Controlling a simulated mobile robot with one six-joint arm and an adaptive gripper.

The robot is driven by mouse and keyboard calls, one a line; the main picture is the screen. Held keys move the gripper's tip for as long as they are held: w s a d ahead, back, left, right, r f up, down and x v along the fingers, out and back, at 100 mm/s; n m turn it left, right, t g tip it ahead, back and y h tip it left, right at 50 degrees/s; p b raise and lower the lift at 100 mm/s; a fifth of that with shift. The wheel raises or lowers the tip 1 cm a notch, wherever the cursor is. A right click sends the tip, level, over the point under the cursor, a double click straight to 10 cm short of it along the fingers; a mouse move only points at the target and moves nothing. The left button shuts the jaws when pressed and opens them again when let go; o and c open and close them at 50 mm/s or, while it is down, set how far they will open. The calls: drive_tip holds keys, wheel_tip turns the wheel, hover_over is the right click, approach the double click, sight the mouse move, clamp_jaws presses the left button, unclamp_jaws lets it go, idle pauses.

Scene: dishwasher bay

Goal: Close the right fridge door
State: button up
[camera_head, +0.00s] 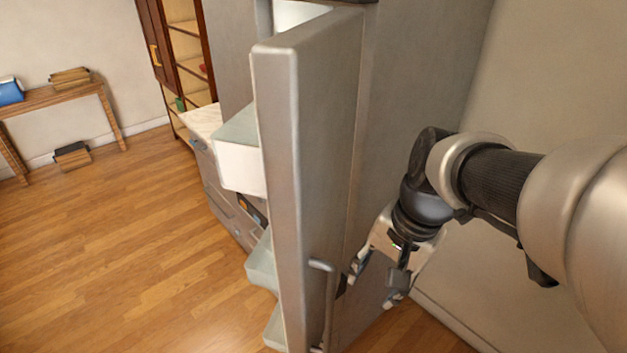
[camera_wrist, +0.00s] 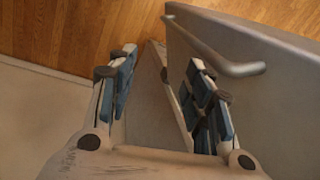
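The fridge door (camera_head: 312,150) stands open, swung out towards me, with pale door bins (camera_head: 262,262) on its inner side at the left. Its bar handle (camera_head: 331,300) is on the outer face, low down near the front edge. My gripper (camera_head: 368,285) is beside that outer face, to the right of the handle. In the wrist view the door (camera_wrist: 270,95) and handle (camera_wrist: 222,52) lie to the right of my gripper (camera_wrist: 163,72). The fingers are spread, with nothing held between them. I cannot tell whether a finger touches the door.
The grey fridge side (camera_head: 430,80) and a pale wall (camera_head: 560,70) stand behind my arm, leaving a narrow space there. Left of the door are a drawer cabinet (camera_head: 222,190), a wooden shelf unit (camera_head: 187,60) and a small table (camera_head: 45,97).

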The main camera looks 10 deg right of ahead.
drive_tip(key=w+d+f+m+y, duration=0.1)
drive_tip(key=m, duration=0.1)
drive_tip(key=w+d+f+m+g, duration=0.1)
drive_tip(key=w+d+f+m, duration=0.1)
drive_tip(key=m, duration=0.1)
drive_tip(key=w+d+f+m+y+p, duration=0.1)
drive_tip(key=w+d+m, duration=0.1)
drive_tip(key=shift+d+f+g+y, duration=0.2)
drive_tip(key=shift+f+g+y, duration=0.1)
drive_tip(key=shift+f, duration=0.1)
drive_tip(key=c, duration=0.7)
drive_tip(key=shift+f+m, duration=0.25)
drive_tip(key=shift+m, duration=0.15)
drive_tip(key=shift+c, duration=0.6)
drive_tip(key=shift+a+f, duration=0.1)
drive_tip(key=shift+f, duration=0.2)
drive_tip(key=shift+c, duration=0.6)
drive_tip(key=b+x, duration=0.2)
drive_tip(key=x, duration=0.7)
drive_tip(key=shift+s+a+f, duration=0.1)
drive_tip(key=shift+a+f, duration=0.15)
drive_tip(key=shift+f, duration=0.1)
clamp_jaws()
drive_tip(key=a, duration=0.3)
drive_tip(key=shift+a+r, duration=0.3)
drive_tip(key=shift+a, duration=0.05)
drive_tip(key=shift+a, duration=0.15)
